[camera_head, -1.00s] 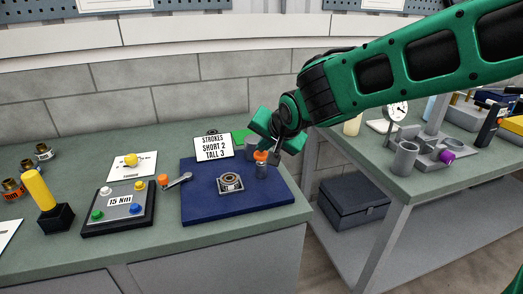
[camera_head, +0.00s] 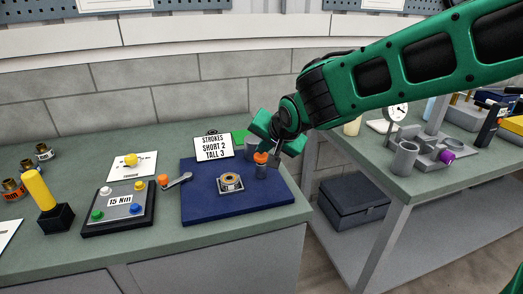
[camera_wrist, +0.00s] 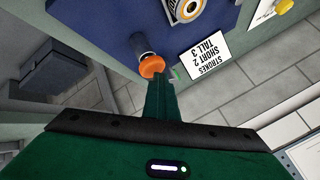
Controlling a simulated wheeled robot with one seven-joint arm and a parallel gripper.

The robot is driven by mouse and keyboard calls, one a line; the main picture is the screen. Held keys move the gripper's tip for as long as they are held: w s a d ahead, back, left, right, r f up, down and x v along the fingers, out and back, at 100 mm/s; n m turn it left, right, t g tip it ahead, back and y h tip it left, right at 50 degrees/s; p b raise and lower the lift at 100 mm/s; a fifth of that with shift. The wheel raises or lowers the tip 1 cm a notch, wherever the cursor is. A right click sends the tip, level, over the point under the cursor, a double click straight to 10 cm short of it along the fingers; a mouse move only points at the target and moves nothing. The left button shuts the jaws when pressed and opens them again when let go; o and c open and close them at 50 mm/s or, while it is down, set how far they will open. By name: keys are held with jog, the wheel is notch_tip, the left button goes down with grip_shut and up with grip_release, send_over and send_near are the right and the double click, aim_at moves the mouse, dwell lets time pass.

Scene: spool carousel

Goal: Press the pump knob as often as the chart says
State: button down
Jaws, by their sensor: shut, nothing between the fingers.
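The pump's orange knob (camera_head: 261,158) sits on a short grey cylinder (camera_head: 261,172) at the right of a blue mat (camera_head: 205,208). The knob also shows in the wrist view (camera_wrist: 151,65). My gripper (camera_head: 268,151) is shut and empty, its tips right at the top of the knob. In the wrist view the shut fingers (camera_wrist: 160,80) overlap the knob's edge; I cannot tell whether they touch it. The chart (camera_head: 213,147) stands behind the mat and reads "STROKES SHORT 2 TALL 3". A bearing (camera_head: 230,182) with a tan ring sits in a grey holder on the mat.
An orange-ended wrench (camera_head: 176,180) lies left of the mat. A button box (camera_head: 118,208) marked 15 Nm and a yellow-handled tool (camera_head: 42,190) stand further left. A second bench (camera_head: 420,180) with a gauge press is at right, beyond a gap.

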aim_at(263, 157)
jog(key=shift+r, duration=1.6)
jog(key=shift+r, duration=2.5)
jog(key=shift+d, duration=0.1)
jog(key=s+d+f+m+g+h, duration=0.1)
jog(key=s+d+f+g+h, duration=0.3)
jog(key=d, duration=1)
jog(key=s+d+f+t, duration=0.1)
jog(key=s+d+f, duration=0.35)
jog(key=d, duration=0.85)
jog(key=s+d+f+g, duration=0.1)
jog(key=s+d, duration=0.3)
jog(key=s, duration=0.4)
jog(key=s+d+f+g, duration=0.2)
jog(key=s+d+g, duration=0.1)
jog(key=s, duration=0.6)
jog(key=s+d+f+g, duration=0.1)
jog(key=s+d+f, duration=0.1)
jog(key=s+d, duration=0.3)
jog(key=s, duration=0.4)
jog(key=shift+s+f+m+g+y, duration=0.2)
jog(key=shift+s+m+g+y, duration=0.05)
jog(key=shift+m+g+y, duration=0.15)
